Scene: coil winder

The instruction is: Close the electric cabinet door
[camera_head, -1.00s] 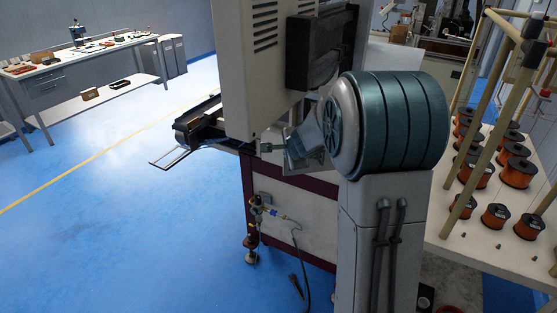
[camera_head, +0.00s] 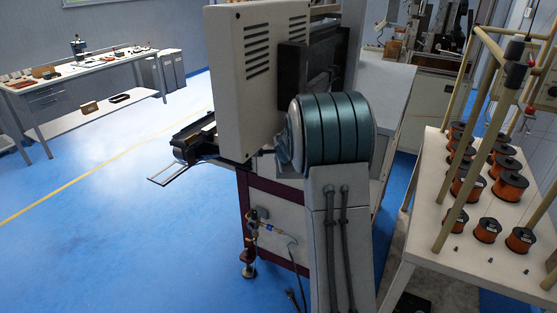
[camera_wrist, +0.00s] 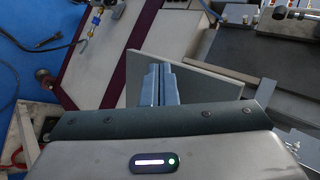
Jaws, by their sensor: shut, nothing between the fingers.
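My gripper (camera_wrist: 159,70) shows in the wrist view with its two blue-grey fingers shut together and nothing between them. A flat pale grey panel (camera_wrist: 217,92), which looks like the cabinet door, stands just behind and to the right of the fingers. I cannot tell whether they touch it. In the head view, a beige vented housing (camera_head: 235,90) stands on the machine, with a dark box (camera_head: 293,70) on its right side. My arm hides the gripper and the panel there, so I cannot tell how far open the door is.
The machine's white and maroon base (camera_head: 277,217) carries an air fitting and hose (camera_head: 262,222). A table (camera_head: 437,222) with several orange wire spools and a wooden-coloured frame stands close on the right. A workbench (camera_head: 95,62) stands far left. Blue floor is clear at left.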

